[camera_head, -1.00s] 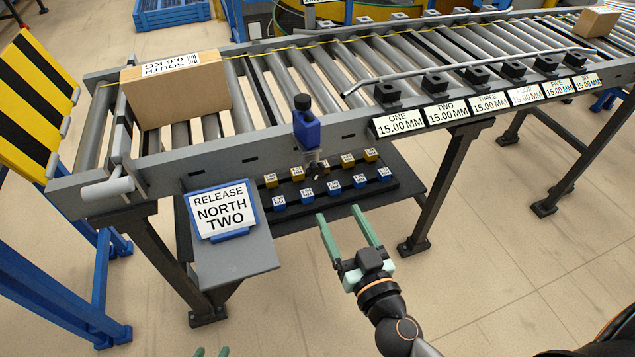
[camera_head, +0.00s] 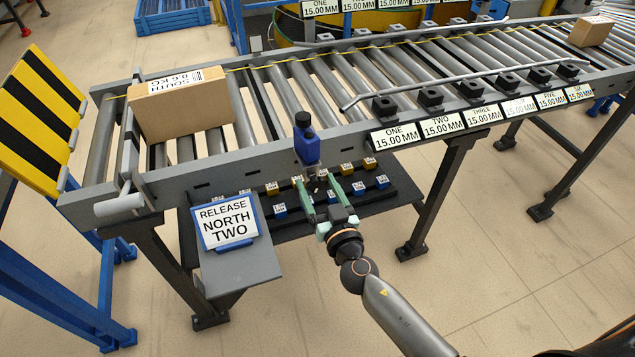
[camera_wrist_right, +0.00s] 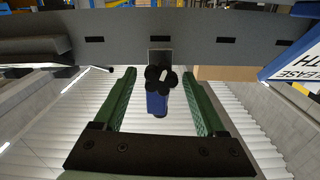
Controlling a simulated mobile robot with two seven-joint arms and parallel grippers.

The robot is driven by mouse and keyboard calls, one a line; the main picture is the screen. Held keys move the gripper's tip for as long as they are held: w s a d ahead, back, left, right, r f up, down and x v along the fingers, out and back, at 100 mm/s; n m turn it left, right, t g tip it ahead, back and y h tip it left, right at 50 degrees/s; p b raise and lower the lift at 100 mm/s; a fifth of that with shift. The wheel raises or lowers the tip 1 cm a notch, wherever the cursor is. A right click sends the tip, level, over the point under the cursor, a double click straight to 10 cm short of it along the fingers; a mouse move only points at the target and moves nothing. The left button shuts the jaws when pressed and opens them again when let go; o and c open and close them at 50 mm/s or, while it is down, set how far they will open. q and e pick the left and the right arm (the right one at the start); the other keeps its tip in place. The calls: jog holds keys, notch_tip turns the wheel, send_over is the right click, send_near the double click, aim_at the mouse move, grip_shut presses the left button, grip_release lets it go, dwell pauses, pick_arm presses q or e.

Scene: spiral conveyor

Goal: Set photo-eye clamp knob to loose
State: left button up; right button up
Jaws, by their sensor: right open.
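The photo-eye (camera_head: 306,147) is a small blue block on the near side rail of the conveyor. A black knob (camera_head: 303,119) tops it in the head view. In the right wrist view the blue body (camera_wrist_right: 157,104) shows between my fingers, with dark round clamp parts (camera_wrist_right: 160,77) beside it. I cannot tell how the knob is set. My right gripper (camera_head: 314,178) is open and empty, its green fingers pointing at the rail just below the photo-eye. In the wrist view the fingers (camera_wrist_right: 158,73) lie on either side of it, apart from it. My left gripper is out of view.
A shelf (camera_head: 345,205) with several blue and yellow tagged blocks lies under the rail, close to my right gripper. A RELEASE NORTH TWO sign (camera_head: 226,222) stands left of it. A carton (camera_head: 183,105) sits on the rollers. A steel guide rail (camera_head: 440,75) runs along the conveyor.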

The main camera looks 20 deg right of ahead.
jog(key=shift+w, duration=0.2)
grip_shut()
dwell(0.6)
